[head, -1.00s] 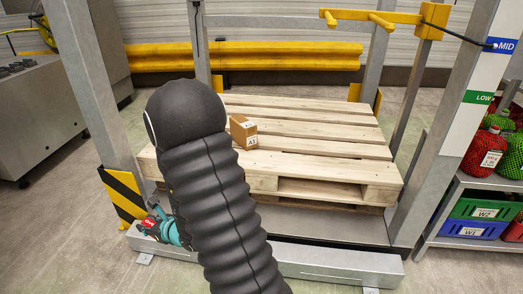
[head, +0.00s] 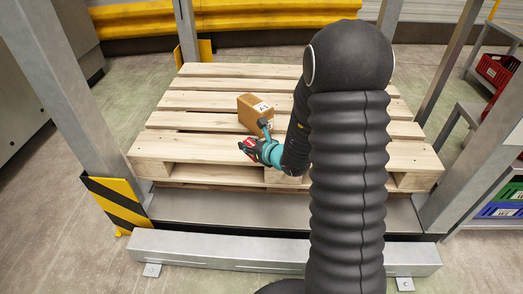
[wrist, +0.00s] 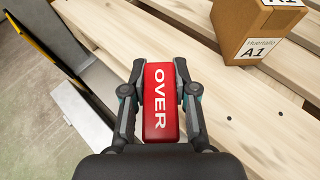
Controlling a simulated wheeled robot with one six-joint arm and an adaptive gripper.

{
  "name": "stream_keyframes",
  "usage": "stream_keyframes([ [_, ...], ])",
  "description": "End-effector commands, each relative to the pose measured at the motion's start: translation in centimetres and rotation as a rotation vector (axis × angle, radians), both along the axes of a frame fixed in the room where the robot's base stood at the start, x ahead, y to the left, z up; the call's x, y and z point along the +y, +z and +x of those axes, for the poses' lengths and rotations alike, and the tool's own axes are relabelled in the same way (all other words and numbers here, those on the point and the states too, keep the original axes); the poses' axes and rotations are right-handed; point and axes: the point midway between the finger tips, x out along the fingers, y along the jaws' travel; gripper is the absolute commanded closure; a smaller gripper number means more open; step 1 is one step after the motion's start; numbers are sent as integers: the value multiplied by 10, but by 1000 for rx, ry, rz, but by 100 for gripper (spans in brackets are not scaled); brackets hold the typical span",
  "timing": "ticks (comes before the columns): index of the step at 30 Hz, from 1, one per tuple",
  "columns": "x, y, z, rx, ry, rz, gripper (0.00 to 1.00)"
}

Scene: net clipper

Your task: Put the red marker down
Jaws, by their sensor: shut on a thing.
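The red marker (wrist: 161,101) is a red block with the white word OVER on it. My gripper (wrist: 160,80) is shut on it, one finger on each side, in the wrist view. In the head view my gripper (head: 252,146) is at the front part of the wooden pallet (head: 165,147), just in front of the cardboard box, with a little of the red marker (head: 248,143) showing. I cannot tell whether the marker touches the pallet boards.
A cardboard box (head: 254,111) labelled A1 stands on the pallet, close behind my gripper. Grey posts (head: 68,110) flank the pallet, the left with a yellow-black guard (head: 115,203). Bare boards lie left of the box. Shelves with crates (head: 500,203) stand at right.

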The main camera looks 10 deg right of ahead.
Motion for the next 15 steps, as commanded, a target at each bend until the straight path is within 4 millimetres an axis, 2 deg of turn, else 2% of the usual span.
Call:
stream_keyframes([
  [1, 0, 3, 12, -9, 34, -3, 100],
  [6, 4, 20, 40, -7, 167, -4, 100],
  [15, 17, 38, 69, -5, 489, -3, 100],
])
